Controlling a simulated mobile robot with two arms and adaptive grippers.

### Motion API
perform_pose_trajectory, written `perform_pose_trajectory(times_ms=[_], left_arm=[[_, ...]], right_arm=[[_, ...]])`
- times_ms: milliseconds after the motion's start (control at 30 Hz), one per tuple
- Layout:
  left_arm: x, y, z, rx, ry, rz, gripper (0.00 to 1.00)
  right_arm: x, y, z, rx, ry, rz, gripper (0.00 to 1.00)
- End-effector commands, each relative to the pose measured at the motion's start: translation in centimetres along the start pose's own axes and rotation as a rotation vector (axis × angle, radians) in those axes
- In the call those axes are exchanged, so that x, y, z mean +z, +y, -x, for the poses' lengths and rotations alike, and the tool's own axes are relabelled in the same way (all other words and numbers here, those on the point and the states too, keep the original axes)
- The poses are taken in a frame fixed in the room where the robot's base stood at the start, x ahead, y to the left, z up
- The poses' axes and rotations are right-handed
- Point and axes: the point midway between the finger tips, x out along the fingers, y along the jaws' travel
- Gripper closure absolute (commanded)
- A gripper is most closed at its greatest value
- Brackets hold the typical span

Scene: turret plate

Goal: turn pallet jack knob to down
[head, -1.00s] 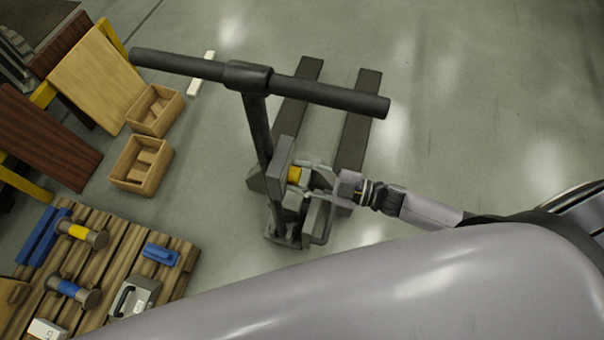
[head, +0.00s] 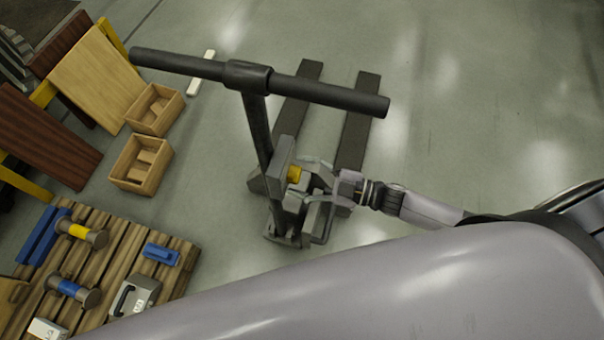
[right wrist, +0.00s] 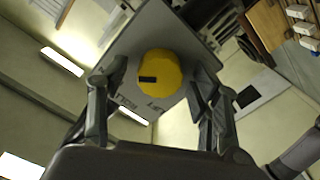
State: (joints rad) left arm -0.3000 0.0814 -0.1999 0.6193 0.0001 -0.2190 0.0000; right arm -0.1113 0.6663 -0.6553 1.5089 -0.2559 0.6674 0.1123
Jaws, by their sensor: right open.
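The pallet jack (head: 282,150) stands on the floor with its handle upright and its T-bar across the top. Its yellow knob (head: 294,174) sits on a grey plate facing right in the head view. In the right wrist view the round knob (right wrist: 168,72) has a dark mark pointing left. Lettering on the plate (right wrist: 150,30) below it seems to include "LIFT"; the rest is hard to read. My right gripper (head: 307,179) is open in front of the knob. In the right wrist view its fingers (right wrist: 166,85) stand on either side, apart from the knob. My left gripper is not in view.
A wooden pallet (head: 120,238) with tools and a grey case (head: 134,297) lies at the lower left. Two wooden crates (head: 139,166) and leaning boards (head: 97,75) are at the left. The jack's forks (head: 357,130) extend behind it. The floor to the right is clear.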

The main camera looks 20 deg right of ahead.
Motion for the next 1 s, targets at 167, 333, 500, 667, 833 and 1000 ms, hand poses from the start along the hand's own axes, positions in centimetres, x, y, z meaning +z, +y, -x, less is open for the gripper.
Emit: perform_pose_trajectory(times_ms=[167, 333, 500, 667, 833, 1000], left_arm=[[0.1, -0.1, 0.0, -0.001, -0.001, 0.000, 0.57], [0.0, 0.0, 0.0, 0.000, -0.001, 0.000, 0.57], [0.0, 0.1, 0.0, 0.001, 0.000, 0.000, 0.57], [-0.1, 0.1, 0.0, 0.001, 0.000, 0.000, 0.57], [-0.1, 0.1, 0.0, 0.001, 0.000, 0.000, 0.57], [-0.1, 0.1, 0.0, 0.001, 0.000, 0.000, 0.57]], right_arm=[[0.1, -0.1, 1.5, -0.001, -0.004, -0.001, 0.42], [0.1, -0.1, 5.0, -0.003, -0.005, -0.001, 0.42], [0.1, -0.1, 8.6, -0.003, -0.005, -0.001, 0.42], [0.1, -0.1, 10.9, -0.002, -0.003, -0.001, 0.42], [0.0, 0.0, 12.0, -0.001, -0.001, -0.001, 0.42], [0.0, 0.0, 12.1, 0.000, -0.001, -0.001, 0.42]])
